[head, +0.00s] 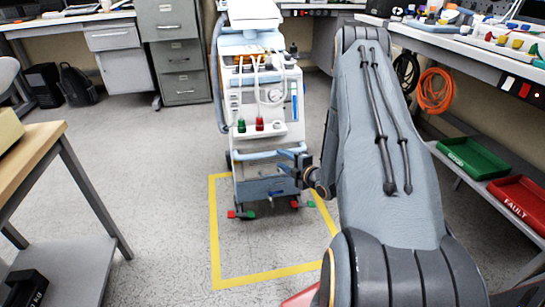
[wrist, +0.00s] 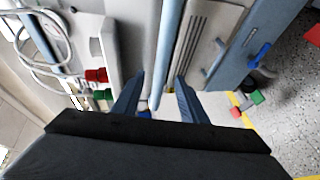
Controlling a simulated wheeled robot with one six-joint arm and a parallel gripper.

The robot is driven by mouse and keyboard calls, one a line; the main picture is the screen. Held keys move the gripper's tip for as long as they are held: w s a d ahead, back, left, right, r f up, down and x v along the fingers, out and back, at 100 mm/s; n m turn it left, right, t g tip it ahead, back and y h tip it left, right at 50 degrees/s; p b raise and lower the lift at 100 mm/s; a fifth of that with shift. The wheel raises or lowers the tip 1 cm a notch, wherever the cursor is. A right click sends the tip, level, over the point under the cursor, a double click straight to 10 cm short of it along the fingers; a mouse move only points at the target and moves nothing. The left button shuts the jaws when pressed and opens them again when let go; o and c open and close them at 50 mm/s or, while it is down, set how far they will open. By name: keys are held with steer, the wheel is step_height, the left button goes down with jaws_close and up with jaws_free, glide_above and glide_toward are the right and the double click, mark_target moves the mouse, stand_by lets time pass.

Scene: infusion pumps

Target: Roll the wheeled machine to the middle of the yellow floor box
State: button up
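The wheeled machine (head: 262,172) is a tall white and light-blue cart with a gauge, red and green fittings and a blue handle bar (head: 268,153) across its front. It stands upright at the far side of the yellow floor box (head: 214,240), its front casters inside the outline. In the wrist view the blue bar (wrist: 168,40) runs between my fingers. My gripper (head: 287,164) is at the right part of the bar. Its two fingers are spread on either side of the bar (wrist: 158,88), with gaps visible. My arm hides the right part of the box.
The near part of the box is bare floor. A wooden-topped table (head: 30,150) stands at left, and a grey filing cabinet (head: 178,60) is behind at left. At right, a bench with a low shelf holds a green bin (head: 472,157) and a red bin (head: 520,200).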

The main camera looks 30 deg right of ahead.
mark_target(275, 155)
steer(key=shift+w+f, duration=0.25)
steer(key=b+x, duration=0.1)
steer(key=x, duration=0.6)
steer(key=shift+d+r+b, duration=0.1)
steer(key=shift+r+b, duration=0.05)
steer(key=shift+b, duration=0.2)
jaws_close()
